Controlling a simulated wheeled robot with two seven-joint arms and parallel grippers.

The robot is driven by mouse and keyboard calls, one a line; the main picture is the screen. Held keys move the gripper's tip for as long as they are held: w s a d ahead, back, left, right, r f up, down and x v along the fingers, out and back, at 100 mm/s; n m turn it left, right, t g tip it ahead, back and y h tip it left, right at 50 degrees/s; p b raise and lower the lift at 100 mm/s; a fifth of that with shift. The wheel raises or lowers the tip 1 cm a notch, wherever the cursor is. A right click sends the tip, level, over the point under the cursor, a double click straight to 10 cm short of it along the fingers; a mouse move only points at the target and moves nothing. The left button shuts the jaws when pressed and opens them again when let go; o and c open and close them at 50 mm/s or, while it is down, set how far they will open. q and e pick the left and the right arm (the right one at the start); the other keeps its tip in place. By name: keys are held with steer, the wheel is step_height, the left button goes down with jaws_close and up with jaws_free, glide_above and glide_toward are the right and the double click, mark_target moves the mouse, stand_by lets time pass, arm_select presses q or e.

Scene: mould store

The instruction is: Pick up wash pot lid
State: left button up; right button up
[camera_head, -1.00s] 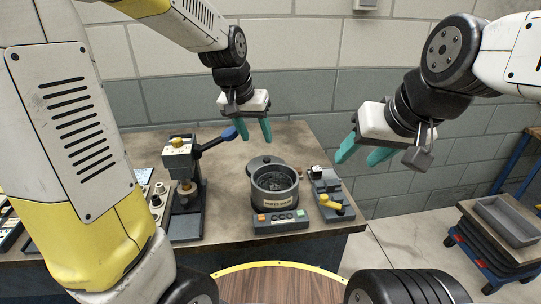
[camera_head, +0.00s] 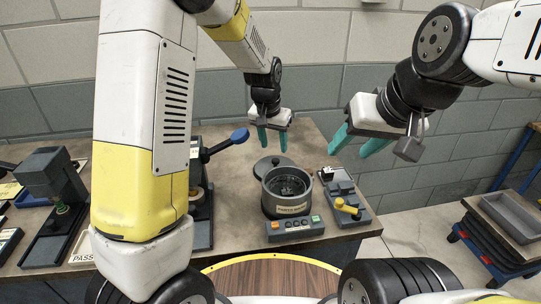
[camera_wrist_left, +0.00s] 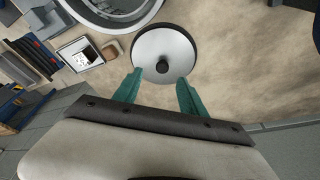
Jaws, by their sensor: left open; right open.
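The wash pot lid (camera_head: 270,164) is a grey disc with a dark knob, lying on the bench just behind the wash pot (camera_head: 287,190). In the left wrist view the lid (camera_wrist_left: 180,50) shows a pale top, dark rim and black knob. My left gripper (camera_head: 272,146) is open above the lid, its teal fingers pointing down. My right gripper (camera_head: 350,148) is open and empty in the air to the right of the pot.
A control box with coloured buttons (camera_head: 295,230) stands in front of the pot. A device with a yellow handle (camera_head: 347,208) stands to its right. A press with a blue-knobbed lever (camera_head: 238,136) is at left. A trolley with a grey tray (camera_head: 510,214) is at far right.

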mark_target(276, 160)
arm_select(q)
steer(key=x, duration=0.8)
steer(key=shift+w+a, duration=0.15)
steer(key=shift+w, duration=0.2)
steer(key=shift+r, duration=0.1)
jaws_close()
